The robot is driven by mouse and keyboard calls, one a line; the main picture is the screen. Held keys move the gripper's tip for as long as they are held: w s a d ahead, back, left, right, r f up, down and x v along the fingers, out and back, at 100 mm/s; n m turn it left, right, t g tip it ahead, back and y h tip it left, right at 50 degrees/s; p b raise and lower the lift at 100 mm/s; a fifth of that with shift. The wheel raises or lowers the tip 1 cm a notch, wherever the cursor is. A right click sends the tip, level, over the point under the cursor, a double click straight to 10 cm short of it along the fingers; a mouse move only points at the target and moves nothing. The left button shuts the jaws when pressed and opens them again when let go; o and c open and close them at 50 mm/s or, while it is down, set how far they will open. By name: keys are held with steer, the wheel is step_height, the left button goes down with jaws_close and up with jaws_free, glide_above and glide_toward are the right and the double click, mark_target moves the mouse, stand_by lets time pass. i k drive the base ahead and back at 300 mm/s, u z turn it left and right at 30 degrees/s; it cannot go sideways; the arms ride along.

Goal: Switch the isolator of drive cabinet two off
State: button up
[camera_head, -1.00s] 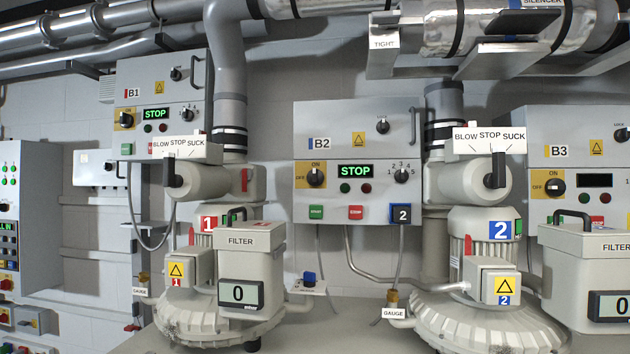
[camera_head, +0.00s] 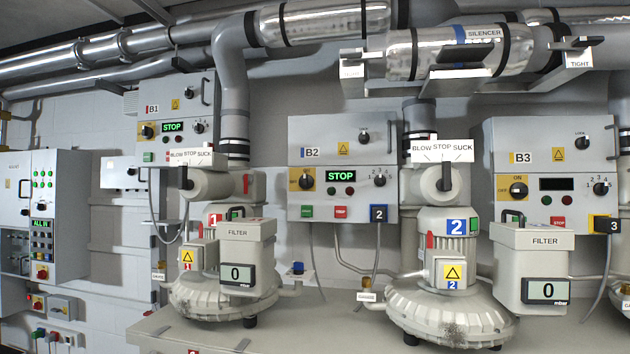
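Drive cabinet two (camera_head: 350,155), a grey box labelled B2, hangs on the back wall near the middle of the head view. Its isolator (camera_head: 307,180) is a black rotary knob on a yellow plate at the cabinet's left, marked ON above and OFF to the left. The knob seems to point up at ON, though it is small. The green display (camera_head: 341,176) beside it reads STOP. A green button and a red button sit below. My gripper is not in view.
Blower two (camera_head: 446,290) stands on the bench right of and below the cabinet, blower one (camera_head: 225,290) to the left. Cabinet B1 (camera_head: 175,100) is at the left and B3 (camera_head: 555,150), with a dark display, at the right. Pipes run overhead.

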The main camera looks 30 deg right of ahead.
mark_target(306, 181)
steer(key=z, duration=0.1)
steer(key=k, duration=0.55)
steer(key=u, duration=0.95)
steer(key=i, duration=0.75)
steer(key=z, duration=0.55)
steer(key=i, duration=0.65)
steer(key=z, duration=0.75)
